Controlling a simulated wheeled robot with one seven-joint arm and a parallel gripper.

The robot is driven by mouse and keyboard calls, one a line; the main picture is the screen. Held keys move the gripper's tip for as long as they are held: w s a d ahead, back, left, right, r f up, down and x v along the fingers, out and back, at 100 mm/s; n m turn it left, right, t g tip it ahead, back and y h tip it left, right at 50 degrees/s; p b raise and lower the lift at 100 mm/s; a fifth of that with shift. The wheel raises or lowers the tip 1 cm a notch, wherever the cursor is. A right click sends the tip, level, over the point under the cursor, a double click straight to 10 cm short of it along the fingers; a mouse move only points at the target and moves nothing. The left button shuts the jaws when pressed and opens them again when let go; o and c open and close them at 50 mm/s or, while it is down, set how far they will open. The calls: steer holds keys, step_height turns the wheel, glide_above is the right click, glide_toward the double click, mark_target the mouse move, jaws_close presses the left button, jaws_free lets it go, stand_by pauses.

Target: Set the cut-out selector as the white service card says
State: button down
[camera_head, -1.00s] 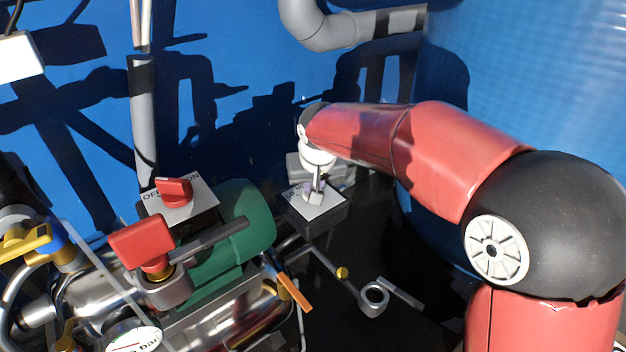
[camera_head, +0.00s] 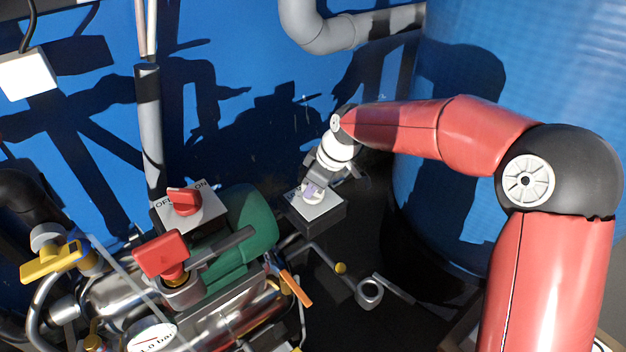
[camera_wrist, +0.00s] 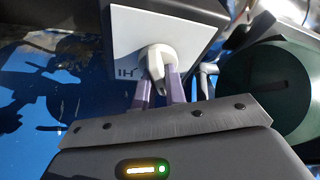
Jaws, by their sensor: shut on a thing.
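The cut-out selector is a pale knob (camera_wrist: 157,62) on a white plate (camera_wrist: 122,42) on top of a dark box (camera_head: 327,218). In the wrist view, black letters that look like "IH" show on the plate beside the knob. My gripper (camera_head: 313,192) is at the selector, with its two purple-grey fingers (camera_wrist: 158,85) closed on either side of the knob. In the head view the gripper covers most of the knob and plate markings. I see no white service card that I can make out.
A red OFF/ON switch (camera_head: 184,202) sits on a plate to the left. A green motor (camera_head: 248,222), a red valve handle (camera_head: 160,254), a yellow handle (camera_head: 50,262) and an orange lever (camera_head: 295,288) stand nearby. A blue tank (camera_head: 500,70) is behind my arm.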

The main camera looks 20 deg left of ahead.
mark_target(325, 198)
steer(key=shift+r+n+g+p, duration=0.1)
steer(key=shift+n+g+p, duration=0.6)
steer(key=shift+n, duration=1.2)
steer(key=c, duration=1.4)
jaws_free()
steer(key=shift+c, duration=0.2)
steer(key=v, duration=0.7)
steer(key=shift+r, duration=0.35)
steer(key=shift+w, duration=0.1)
steer(key=shift+d, duration=0.1)
